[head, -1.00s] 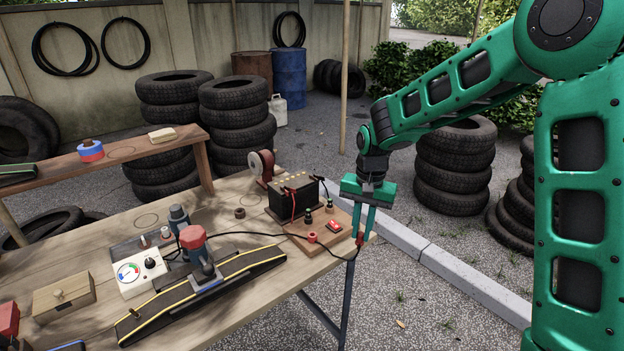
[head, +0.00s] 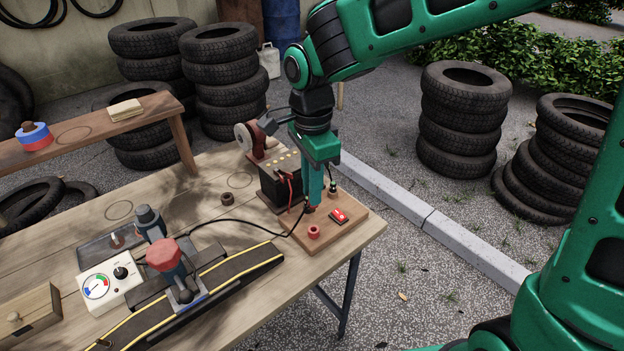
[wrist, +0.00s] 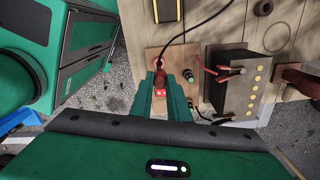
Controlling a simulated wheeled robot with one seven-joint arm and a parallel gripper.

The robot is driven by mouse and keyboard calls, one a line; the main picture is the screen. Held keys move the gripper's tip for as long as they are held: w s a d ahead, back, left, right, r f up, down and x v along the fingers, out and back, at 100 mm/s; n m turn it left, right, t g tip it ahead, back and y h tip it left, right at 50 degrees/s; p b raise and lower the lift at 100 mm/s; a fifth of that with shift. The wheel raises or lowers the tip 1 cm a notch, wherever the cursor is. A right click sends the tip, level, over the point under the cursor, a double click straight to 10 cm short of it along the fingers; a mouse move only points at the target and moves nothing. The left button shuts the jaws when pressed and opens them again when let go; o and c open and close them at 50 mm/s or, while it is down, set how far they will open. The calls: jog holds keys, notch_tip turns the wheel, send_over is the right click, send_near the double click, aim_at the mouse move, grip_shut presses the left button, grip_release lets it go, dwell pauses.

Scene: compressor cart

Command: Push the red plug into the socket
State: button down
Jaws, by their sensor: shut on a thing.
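A black cable (head: 262,233) runs from the fingertips to the left. A red ring-shaped socket (head: 314,232) is on the board, just nearer the camera than the fingertips and apart from them. I cannot tell how high the plug is above the board.
A red rocker switch (head: 339,215) sits just right of the fingertips. A black battery (head: 275,184) with leads stands close behind left. A belt track (head: 235,270) and a gauge box (head: 108,281) lie left. The table's right edge is close to the board.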

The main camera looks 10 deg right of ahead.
aim_at(313, 211)
jog(key=shift+d+f, duration=0.1)
jog(key=shift+f, duration=2.65)
jog(key=shift+f, duration=1.35)
dwell(1.2)
jog(key=c, duration=1.1)
grip_release()
jog(key=shift+r, duration=0.1)
jog(key=shift+r, duration=3.4)
